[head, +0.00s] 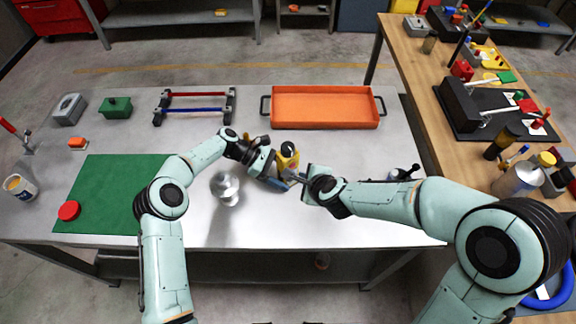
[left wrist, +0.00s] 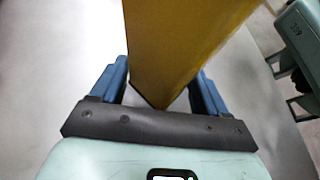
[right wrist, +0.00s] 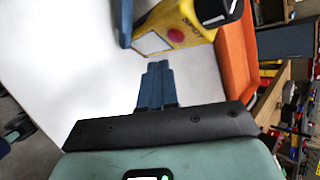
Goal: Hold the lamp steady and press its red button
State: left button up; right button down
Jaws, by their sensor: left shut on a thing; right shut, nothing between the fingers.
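The lamp (head: 287,155) is yellow with a black top and stands on the steel table. My left gripper (head: 272,182) is shut on the lamp's body, and the yellow body (left wrist: 180,45) fills the space between its blue fingers in the left wrist view. In the right wrist view the lamp (right wrist: 185,25) shows the word SPOT, a white label and the red button (right wrist: 175,35). My right gripper (right wrist: 156,80) is shut and empty, its fingertips pointing toward the button side and a short way apart from it. In the head view the right gripper (head: 297,178) is close beside the lamp.
An orange tray (head: 322,124) lies behind the lamp. A shiny silver object (head: 225,187) stands left of it, near my left arm. A green mat (head: 115,185) with a red disc (head: 69,210) is further left. A wooden bench (head: 425,75) with many parts is at right.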

jog(key=shift+w+a, duration=0.45)
jog(key=shift+w, duration=0.1)
dwell(1.7)
jog(key=shift+w+a, duration=0.2)
jog(key=shift+w, duration=0.15)
jog(key=shift+w+a, duration=0.1)
jog(key=shift+w, duration=0.05)
dwell(0.4)
jog(key=shift+s+d, duration=0.35)
jog(key=shift+s, duration=0.2)
jog(key=shift+s, duration=0.1)
jog(key=s+d, duration=0.1)
jog(key=s, duration=0.1)
jog(key=s+d, duration=0.2)
jog(key=shift+s+d, duration=0.15)
jog(key=shift+s, duration=0.25)
